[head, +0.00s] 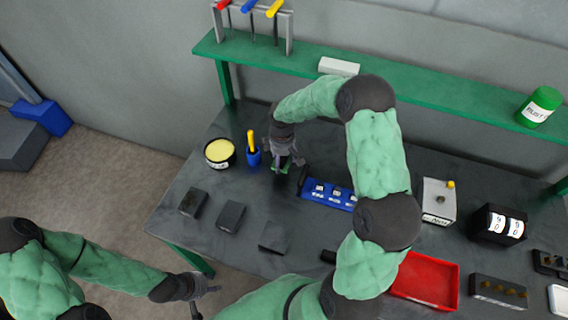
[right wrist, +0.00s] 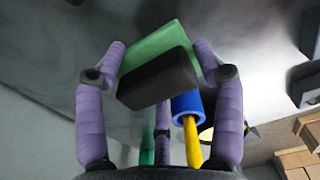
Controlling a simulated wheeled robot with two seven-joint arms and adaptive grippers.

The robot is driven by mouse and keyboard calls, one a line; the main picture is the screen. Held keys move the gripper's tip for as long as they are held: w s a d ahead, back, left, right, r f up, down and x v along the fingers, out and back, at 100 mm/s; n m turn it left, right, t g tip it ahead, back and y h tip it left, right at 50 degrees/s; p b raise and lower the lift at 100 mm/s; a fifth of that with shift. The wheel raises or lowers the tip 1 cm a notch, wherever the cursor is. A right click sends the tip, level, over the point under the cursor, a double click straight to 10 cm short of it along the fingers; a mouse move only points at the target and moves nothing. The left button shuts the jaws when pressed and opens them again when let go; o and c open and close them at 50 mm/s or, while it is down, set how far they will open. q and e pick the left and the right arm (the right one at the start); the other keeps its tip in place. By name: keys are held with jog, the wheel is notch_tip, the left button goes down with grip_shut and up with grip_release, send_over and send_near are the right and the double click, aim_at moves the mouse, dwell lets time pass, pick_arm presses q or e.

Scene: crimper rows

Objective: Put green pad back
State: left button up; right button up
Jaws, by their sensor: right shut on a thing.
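The green pad (right wrist: 150,45), with a black block on it, is held between the purple fingers of my right gripper (right wrist: 160,62) in the right wrist view. In the head view my right gripper (head: 284,161) points down over the back left of the dark table, and only a little green of the pad (head: 286,170) shows beneath it. Whether the pad touches the table is hard to tell. My left gripper (head: 203,296) is empty and open, off the table's front left edge.
A blue holder with a yellow-handled tool (head: 253,157) and a yellow-topped round tin (head: 220,153) stand left of my right gripper. A blue rack (head: 328,194) is to its right. Several dark blocks (head: 231,216) lie in front. A red tray (head: 440,291) is at the front right.

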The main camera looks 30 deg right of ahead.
aim_at(284, 158)
jog(key=f, duration=0.1)
jog(key=w+d+f, duration=0.2)
jog(key=shift+f, duration=0.15)
jog(key=shift+w+f, duration=0.1)
jog(key=shift+f, duration=1.35)
jog(key=shift+b, duration=0.3)
jog(key=shift+f, duration=0.15)
jog(key=o, duration=1.1)
notch_tip(284, 158, up, 12)
jog(key=shift+r+p, duration=0.15)
jog(key=shift+p, duration=0.45)
